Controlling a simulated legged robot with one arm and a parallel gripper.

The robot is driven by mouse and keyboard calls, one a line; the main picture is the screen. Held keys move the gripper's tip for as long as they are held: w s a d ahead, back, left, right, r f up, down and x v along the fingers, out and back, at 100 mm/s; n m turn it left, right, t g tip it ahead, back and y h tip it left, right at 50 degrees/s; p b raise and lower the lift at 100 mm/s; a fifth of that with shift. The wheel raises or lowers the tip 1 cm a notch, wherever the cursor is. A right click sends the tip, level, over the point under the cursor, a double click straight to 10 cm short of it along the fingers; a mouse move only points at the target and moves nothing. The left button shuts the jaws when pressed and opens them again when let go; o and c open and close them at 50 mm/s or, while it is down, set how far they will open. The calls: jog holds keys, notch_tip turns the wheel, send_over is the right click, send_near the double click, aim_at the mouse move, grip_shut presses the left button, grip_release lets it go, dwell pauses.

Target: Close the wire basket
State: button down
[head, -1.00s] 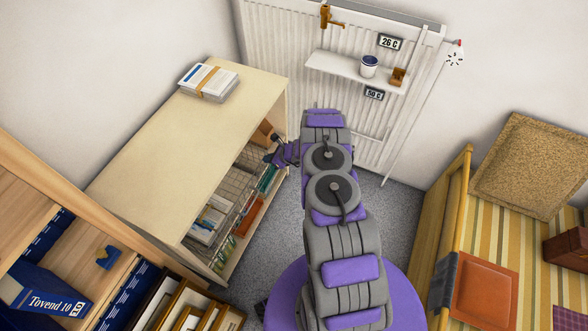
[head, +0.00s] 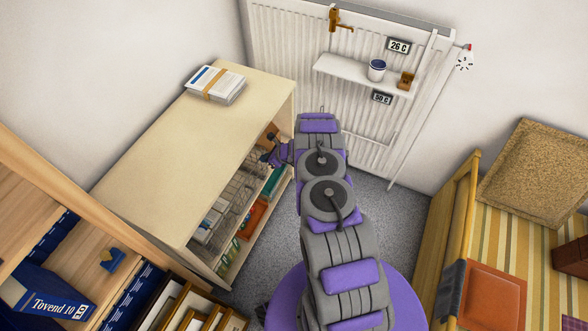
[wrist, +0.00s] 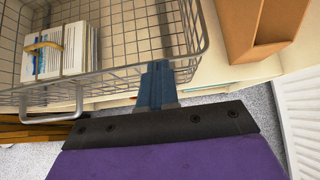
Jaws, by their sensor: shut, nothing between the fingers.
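The wire basket (head: 238,192) sits in the open front of the pale wooden cabinet (head: 205,130), mostly inside it in the head view. In the wrist view the basket (wrist: 110,72) fills the upper left, with a wire loop handle (wrist: 52,120) on its front and a banded stack of papers (wrist: 58,52) inside. My gripper (wrist: 157,66) is shut and empty, its fingertips at the basket's front rim near the right corner. They seem to touch the wire. In the head view my gripper (head: 272,152) is small and partly hidden at the cabinet's far end.
A brown box (wrist: 255,30) stands right of the basket. A lower shelf holds red and green items (head: 250,220). A radiator (head: 290,75) stands behind my arm. Framed prints (head: 190,310) lean at the lower left.

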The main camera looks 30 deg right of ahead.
jog(key=s+d+f+p+v, duration=0.1)
jog(key=f+p+v, duration=0.1)
jog(key=v, duration=1)
jog(key=shift+s+d+r, duration=0.2)
jog(key=shift+s+r, duration=0.1)
jog(key=shift+s, duration=0.2)
